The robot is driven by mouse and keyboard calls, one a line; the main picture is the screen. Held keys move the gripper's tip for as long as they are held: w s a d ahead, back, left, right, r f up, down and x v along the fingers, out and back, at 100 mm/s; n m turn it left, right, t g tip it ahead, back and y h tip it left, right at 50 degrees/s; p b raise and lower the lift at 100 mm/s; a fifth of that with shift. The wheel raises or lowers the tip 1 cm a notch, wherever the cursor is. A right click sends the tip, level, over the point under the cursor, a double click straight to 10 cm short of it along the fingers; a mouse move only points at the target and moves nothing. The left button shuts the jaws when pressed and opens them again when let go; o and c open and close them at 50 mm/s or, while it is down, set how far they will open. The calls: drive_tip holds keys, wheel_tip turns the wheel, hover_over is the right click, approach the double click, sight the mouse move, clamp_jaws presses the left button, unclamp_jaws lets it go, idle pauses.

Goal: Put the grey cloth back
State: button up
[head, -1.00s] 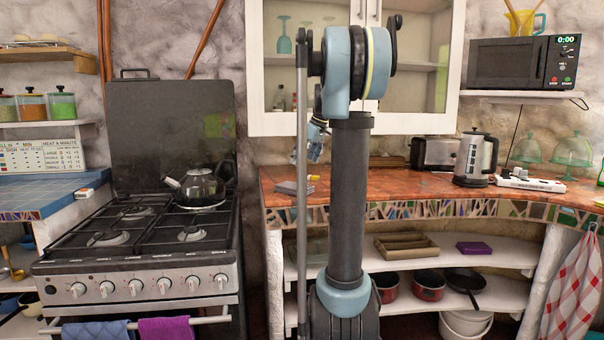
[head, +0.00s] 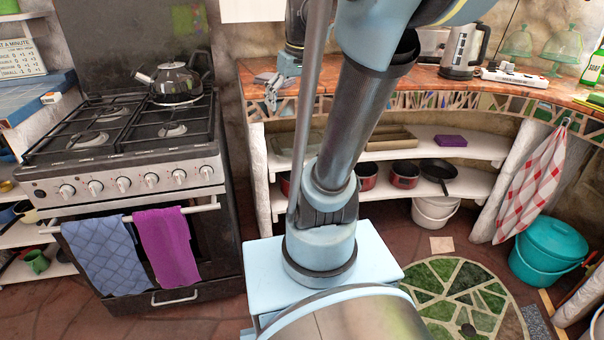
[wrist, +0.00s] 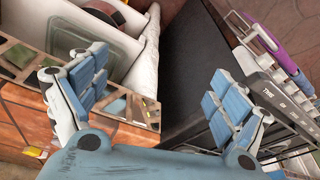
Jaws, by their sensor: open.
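The stove (head: 120,150) stands left of the counter, with a blue towel (head: 105,255) and a purple towel (head: 166,245) on its rail. A kettle (head: 174,82) sits on the hob. Shelves under the counter hold pans and a purple folded item (head: 451,141).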

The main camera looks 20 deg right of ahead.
drive_tip(key=s+f+m+h, duration=0.1)
drive_tip(key=s+f+m, duration=0.3)
drive_tip(key=s+f, duration=1.2)
drive_tip(key=shift+s+d+f, duration=0.25)
idle(0.3)
